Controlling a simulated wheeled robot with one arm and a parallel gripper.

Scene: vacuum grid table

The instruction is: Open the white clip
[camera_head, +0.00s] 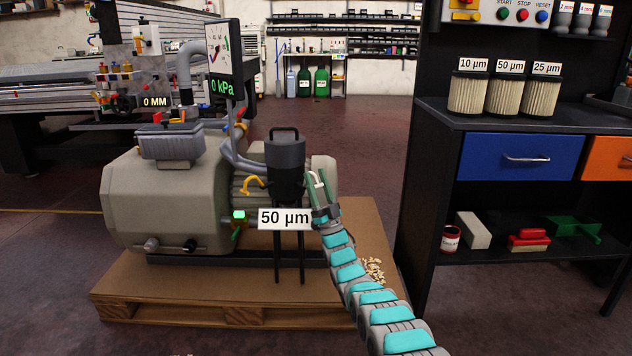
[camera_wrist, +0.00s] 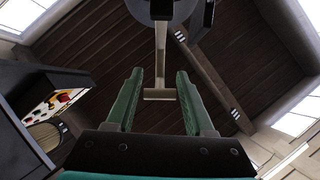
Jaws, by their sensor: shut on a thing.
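The white clip (camera_head: 318,184) is at the right side of the dark filter canister (camera_head: 286,155), partly covered by my gripper. In the wrist view the clip (camera_wrist: 160,62) is a pale T-shaped bar hanging from the canister's dark round body (camera_wrist: 160,8), with its crossbar between my green fingers. My gripper (camera_head: 321,182) is at the clip, right of the canister. In the wrist view my gripper (camera_wrist: 159,80) has its two fingers on either side of the clip, shut on it. The exact contact is hard to make out.
A grey vacuum pump (camera_head: 160,205) stands on a wooden pallet (camera_head: 200,309) left of the canister. A gauge reads 0 kPa (camera_head: 222,87). A dark workbench (camera_head: 430,120) at right carries several filters (camera_head: 503,95) and has a blue drawer (camera_head: 520,157). Floor between pallet and bench is clear.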

